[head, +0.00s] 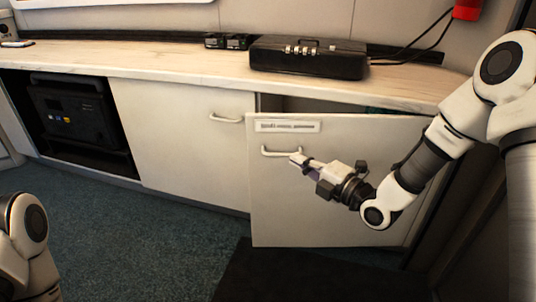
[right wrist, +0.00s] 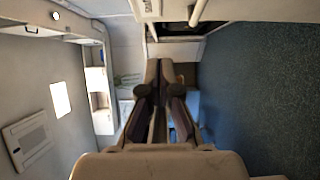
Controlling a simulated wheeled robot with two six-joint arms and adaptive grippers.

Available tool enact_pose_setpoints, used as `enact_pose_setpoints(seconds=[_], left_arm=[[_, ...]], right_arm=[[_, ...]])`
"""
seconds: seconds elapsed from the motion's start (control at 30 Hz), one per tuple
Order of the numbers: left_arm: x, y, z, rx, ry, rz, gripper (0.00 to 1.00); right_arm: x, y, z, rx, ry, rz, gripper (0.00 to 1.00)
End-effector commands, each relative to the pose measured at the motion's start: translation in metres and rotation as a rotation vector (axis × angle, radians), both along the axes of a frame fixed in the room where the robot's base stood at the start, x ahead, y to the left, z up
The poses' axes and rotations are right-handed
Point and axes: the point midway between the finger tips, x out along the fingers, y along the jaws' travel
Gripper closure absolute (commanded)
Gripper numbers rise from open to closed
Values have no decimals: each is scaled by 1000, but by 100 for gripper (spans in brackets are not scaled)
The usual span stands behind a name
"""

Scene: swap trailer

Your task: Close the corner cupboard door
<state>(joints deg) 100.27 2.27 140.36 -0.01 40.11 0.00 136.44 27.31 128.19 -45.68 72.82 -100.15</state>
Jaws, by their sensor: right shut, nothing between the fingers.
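The corner cupboard door (head: 300,215) is a pale panel with a printed label and a white bar handle (head: 280,153). It stands ajar, with a dark gap (head: 330,105) showing above its top edge, under the worktop. My right gripper (head: 297,158) is in front of the door, with its fingertips close to the right end of the handle. Whether they touch it I cannot tell. The gripper is shut and empty; its closed fingers also show in the right wrist view (right wrist: 160,68). My left gripper is out of view; only part of my left arm shows at lower left.
A neighbouring pale cupboard door (head: 180,140) with a handle is closed. An open bay with a black machine (head: 70,112) is at left. A black case (head: 308,58) lies on the worktop (head: 150,62). A dark mat (head: 310,275) lies on clear blue carpet (head: 170,235).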

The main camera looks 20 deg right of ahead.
Motion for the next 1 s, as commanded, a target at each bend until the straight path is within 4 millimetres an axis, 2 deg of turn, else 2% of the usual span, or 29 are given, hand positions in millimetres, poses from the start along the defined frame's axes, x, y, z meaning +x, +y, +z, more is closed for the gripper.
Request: enact_pose_setpoints(seconds=[0.17,0.53,0.73,1.0], left_arm=[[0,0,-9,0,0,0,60],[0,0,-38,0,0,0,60],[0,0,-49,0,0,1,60],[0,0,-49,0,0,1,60]], right_arm=[[19,11,-2,-6,-1,4,100],[90,48,-2,-5,-1,3,100],[119,34,-1,0,1,0,100],[125,32,1,0,3,1,100]])
